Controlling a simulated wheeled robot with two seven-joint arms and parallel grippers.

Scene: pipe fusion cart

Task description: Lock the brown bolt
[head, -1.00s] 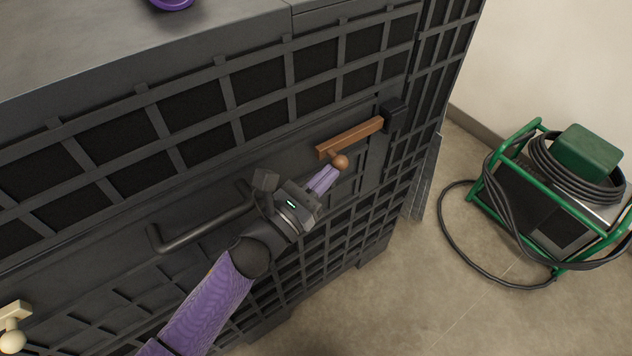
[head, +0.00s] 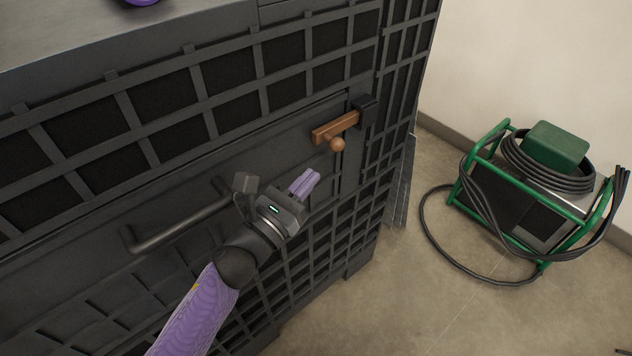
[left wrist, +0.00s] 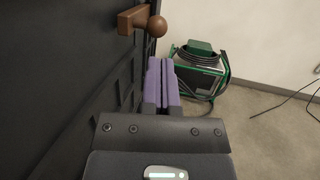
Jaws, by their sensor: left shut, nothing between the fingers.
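The brown bolt (head: 336,127) is on the front of the dark cart, with a round brown knob below its bar. Its right end reaches the black catch (head: 364,111); how deep it sits inside is hidden. My left gripper (head: 314,176), with purple fingers, is shut and empty, below and left of the knob and apart from it. In the left wrist view the bolt (left wrist: 135,19) and its knob are at the top, beyond the shut purple fingers (left wrist: 161,66). My right gripper does not show.
A black bar handle (head: 180,222) is on the cart front left of my gripper. A green-framed machine with coiled black cables (head: 540,185) stands on the floor at right. Open floor lies between it and the cart. A purple object (head: 141,2) is on the cart top.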

